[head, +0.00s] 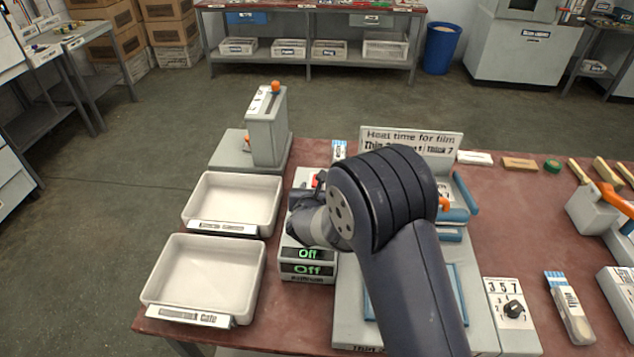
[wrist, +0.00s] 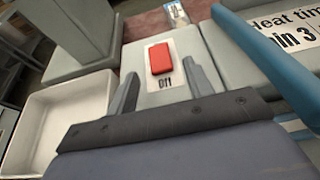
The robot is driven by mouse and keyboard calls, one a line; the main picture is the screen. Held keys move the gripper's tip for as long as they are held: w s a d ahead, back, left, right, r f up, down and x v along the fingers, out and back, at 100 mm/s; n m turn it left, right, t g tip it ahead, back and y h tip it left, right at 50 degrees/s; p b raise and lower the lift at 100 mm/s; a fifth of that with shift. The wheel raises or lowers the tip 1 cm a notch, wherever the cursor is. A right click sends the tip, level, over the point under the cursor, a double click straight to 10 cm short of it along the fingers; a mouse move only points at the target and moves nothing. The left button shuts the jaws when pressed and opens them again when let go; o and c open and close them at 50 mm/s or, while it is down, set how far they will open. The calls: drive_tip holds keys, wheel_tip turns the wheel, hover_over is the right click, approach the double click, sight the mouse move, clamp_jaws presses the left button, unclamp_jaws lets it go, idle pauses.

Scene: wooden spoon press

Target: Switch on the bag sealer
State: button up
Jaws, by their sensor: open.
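In the head view the bag sealer's switch box (head: 307,267) stands on the bench, and two displays on its front both read "Off" in green. In the wrist view a red rocker switch (wrist: 160,58) sits on a pale plate above the label "Off". My gripper (wrist: 158,78) is open and empty, with one finger on each side of the switch's lower area. I cannot tell whether the fingers touch the box. In the head view my arm covers most of the box top and part of the sealer (head: 349,318) to its right.
Two white trays (head: 208,236) (head: 156,312) stand left of the switch box. A grey machine with an orange knob (head: 268,128) stands behind them. A sign (head: 410,138) about film heat time stands at the back. A dial box (head: 513,311) lies at the right.

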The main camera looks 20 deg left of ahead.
drive_tip(key=shift+x, duration=1.35)
drive_tip(key=shift+c, duration=0.6)
drive_tip(key=c, duration=0.9)
drive_tip(key=r+g+p, duration=0.1)
drive_tip(key=p, duration=0.2)
drive_tip(key=shift+w+p, duration=0.15)
drive_tip(key=shift+p, duration=0.25)
drive_tip(key=p, duration=0.3)
drive_tip(key=shift+w+r+g+h, duration=0.1)
drive_tip(key=shift+r+g+h, duration=0.05)
drive_tip(key=shift+g+h, duration=0.2)
drive_tip(key=shift+r+g+p, duration=0.1)
drive_tip(key=shift+g+p, duration=0.35)
drive_tip(key=shift+p, duration=0.7)
drive_tip(key=shift+w+f+g+p, duration=0.2)
drive_tip(key=shift+g+p, duration=0.3)
drive_tip(key=shift+p, duration=0.35)
drive_tip(key=o, duration=1)
